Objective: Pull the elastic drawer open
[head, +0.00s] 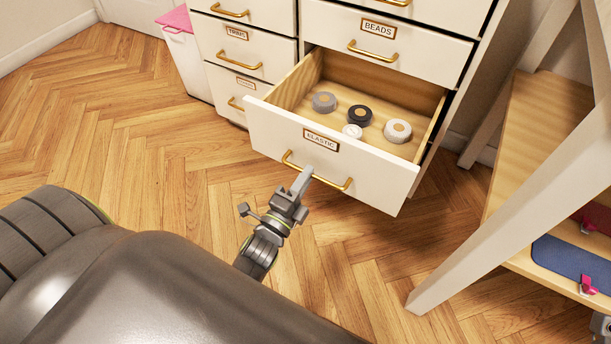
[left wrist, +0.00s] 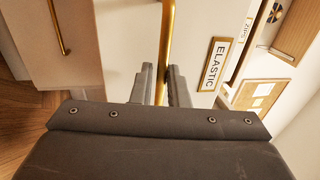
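The elastic drawer (head: 290,140) is the low drawer labelled ELASTIC, and it stands well open, with its inside showing. Its brass bar handle (head: 333,181) runs across the front. My left gripper (head: 301,181) is at the left part of this handle. In the left wrist view the handle (left wrist: 167,40) passes between the two close-set fingers (left wrist: 160,86), which look shut on it. The ELASTIC label (left wrist: 214,64) is to the right of the fingers there. A small grey metal part at the lower right edge of the head view may be my right gripper (head: 601,324); its fingers cannot be made out.
Inside the drawer lie several rolls, among them a black one (head: 359,115) and a white one (head: 398,130). The BEADS drawer (head: 395,45) above is shut. A wooden-legged table (head: 520,215) with a shelf stands at right. The floor (head: 130,150) at left is clear.

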